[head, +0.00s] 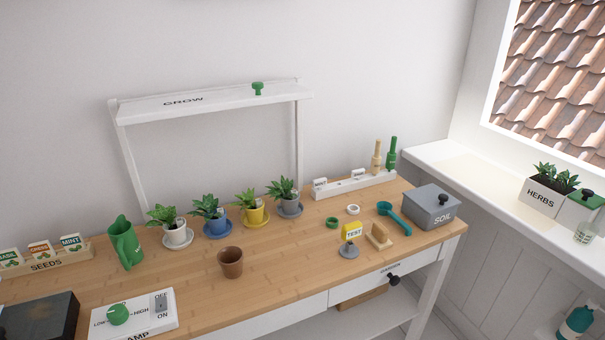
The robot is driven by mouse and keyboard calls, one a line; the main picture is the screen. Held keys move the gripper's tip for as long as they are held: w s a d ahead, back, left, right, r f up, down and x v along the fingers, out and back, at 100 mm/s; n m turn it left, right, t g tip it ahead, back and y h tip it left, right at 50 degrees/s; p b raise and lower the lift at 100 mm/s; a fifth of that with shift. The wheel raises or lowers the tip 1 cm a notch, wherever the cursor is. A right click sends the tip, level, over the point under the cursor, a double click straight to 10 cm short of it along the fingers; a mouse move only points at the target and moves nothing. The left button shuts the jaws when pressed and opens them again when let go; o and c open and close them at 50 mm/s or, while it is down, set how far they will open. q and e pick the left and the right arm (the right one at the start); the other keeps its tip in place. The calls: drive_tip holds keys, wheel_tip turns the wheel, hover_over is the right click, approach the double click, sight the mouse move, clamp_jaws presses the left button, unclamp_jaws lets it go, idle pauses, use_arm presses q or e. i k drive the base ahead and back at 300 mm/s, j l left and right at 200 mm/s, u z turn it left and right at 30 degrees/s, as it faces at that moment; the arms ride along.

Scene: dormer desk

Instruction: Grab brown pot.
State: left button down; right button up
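The brown pot (231,262) stands upright and looks empty on the wooden desk (270,290), in front of the row of potted plants. Its open rim faces up. Nothing touches it. Neither of my grippers shows in the head view.
Behind the pot stand a white pot (176,234), blue pot (214,224), yellow pot (252,213) and grey pot (287,205) with plants. A green watering can (126,244) is left. A lamp control box (130,316) is front left. A TEST sign (351,233) is right.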

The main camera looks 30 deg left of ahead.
sight(229, 259)
drive_tip(key=u, duration=1.35)
